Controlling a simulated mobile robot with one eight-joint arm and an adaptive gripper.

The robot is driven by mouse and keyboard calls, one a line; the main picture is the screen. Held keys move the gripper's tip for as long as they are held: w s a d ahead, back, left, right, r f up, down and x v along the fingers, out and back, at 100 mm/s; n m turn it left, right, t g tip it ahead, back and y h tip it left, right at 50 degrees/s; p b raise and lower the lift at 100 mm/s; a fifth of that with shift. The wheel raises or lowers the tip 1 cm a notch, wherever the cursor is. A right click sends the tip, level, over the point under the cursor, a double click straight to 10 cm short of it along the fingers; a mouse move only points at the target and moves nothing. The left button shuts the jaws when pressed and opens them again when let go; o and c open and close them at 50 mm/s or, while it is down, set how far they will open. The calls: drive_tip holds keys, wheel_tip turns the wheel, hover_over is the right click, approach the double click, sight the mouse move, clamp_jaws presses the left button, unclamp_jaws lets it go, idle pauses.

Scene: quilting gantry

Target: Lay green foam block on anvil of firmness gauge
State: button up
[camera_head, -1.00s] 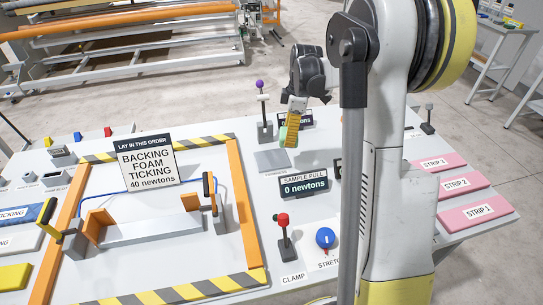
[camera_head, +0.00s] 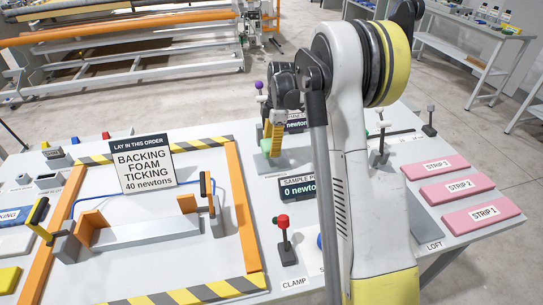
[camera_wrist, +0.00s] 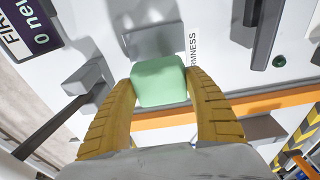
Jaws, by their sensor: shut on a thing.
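My gripper (camera_head: 273,140) is shut on the green foam block (camera_head: 270,148), its yellow fingers pointing down. In the wrist view the block (camera_wrist: 160,80) sits between the two fingers (camera_wrist: 163,95). A flat grey plate (camera_wrist: 155,40), which looks like the anvil of the firmness gauge, lies just beyond the block, beside a partly hidden label ending in "RMNESS". In the head view the plate (camera_head: 264,164) shows under and around the block. I cannot tell whether the block touches it. The gauge display (camera_head: 297,122) is partly hidden by my arm.
A purple-knobbed lever (camera_head: 259,87) stands just behind my gripper. The sample pull display (camera_head: 298,188) and red-knobbed clamp lever (camera_head: 284,224) stand in front. The order sign (camera_head: 142,163) and framed bed are left. Pink strips (camera_head: 456,187) lie right.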

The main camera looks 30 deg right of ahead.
drive_tip(key=shift+f+b, duration=0.75)
drive_tip(key=shift+f, duration=1.15)
drive_tip(key=shift+f, duration=0.1)
drive_tip(key=o, duration=0.8)
drive_tip(key=shift+c, duration=0.2)
